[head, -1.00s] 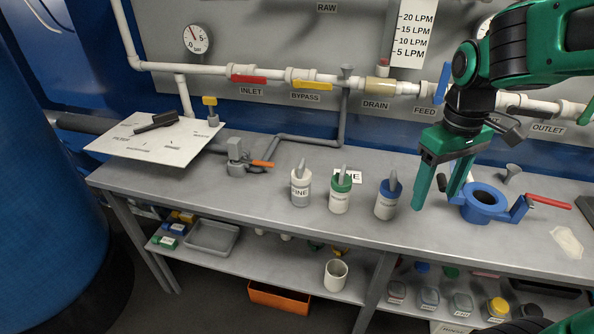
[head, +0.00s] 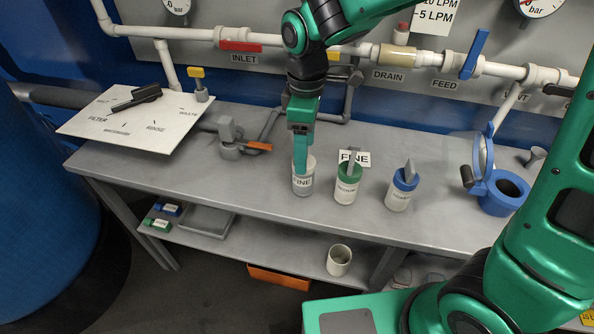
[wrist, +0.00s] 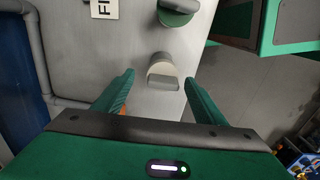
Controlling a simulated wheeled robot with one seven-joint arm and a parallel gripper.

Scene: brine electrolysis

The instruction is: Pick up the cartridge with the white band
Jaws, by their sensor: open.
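In the wrist view the same cartridge, with a pale top and grey tab handle (wrist: 163,71), lies ahead between the fingertips of my open gripper (wrist: 158,80). The fingers stand apart from it on both sides. I cannot tell the exact height gap.
The green-banded cartridge (head: 348,184) and blue-banded cartridge (head: 402,189) stand to the right. A FINE sign (head: 354,158) is behind them. A grey valve with an orange handle (head: 259,147) is to the left; a blue open-lidded housing (head: 502,195) is far right. Pipes run behind.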

